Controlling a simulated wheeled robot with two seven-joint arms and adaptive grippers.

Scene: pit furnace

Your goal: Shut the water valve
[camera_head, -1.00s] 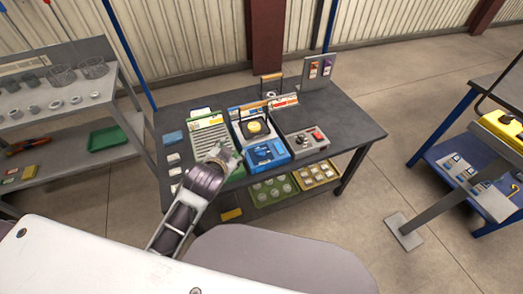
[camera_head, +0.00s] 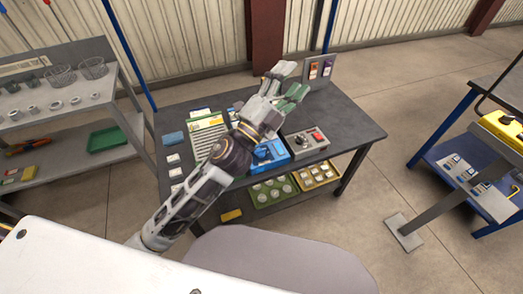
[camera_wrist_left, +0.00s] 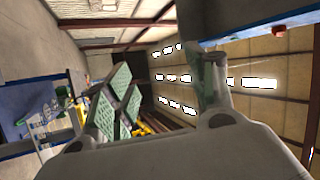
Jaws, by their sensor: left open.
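My left gripper (camera_head: 289,82) is open above the dark workbench (camera_head: 345,118), with its fingers spread toward the back of the bench. In the left wrist view its fingers (camera_wrist_left: 165,88) stand apart with nothing seen between them. A blue unit (camera_head: 270,153) on the bench is partly hidden behind my left wrist and hand. Its yellow-topped part is covered now. A grey control box (camera_head: 306,142) with a red button stands to its right, clear of the gripper. I cannot tell for certain which part is the water valve. My right gripper is not in view.
A small panel with coloured tags (camera_head: 319,70) stands at the bench's back, close beyond the fingers. A printed sheet (camera_head: 207,136) lies left of the blue unit. Green (camera_head: 270,191) and yellow (camera_head: 318,175) trays sit on the lower shelf. The bench's right side is clear.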

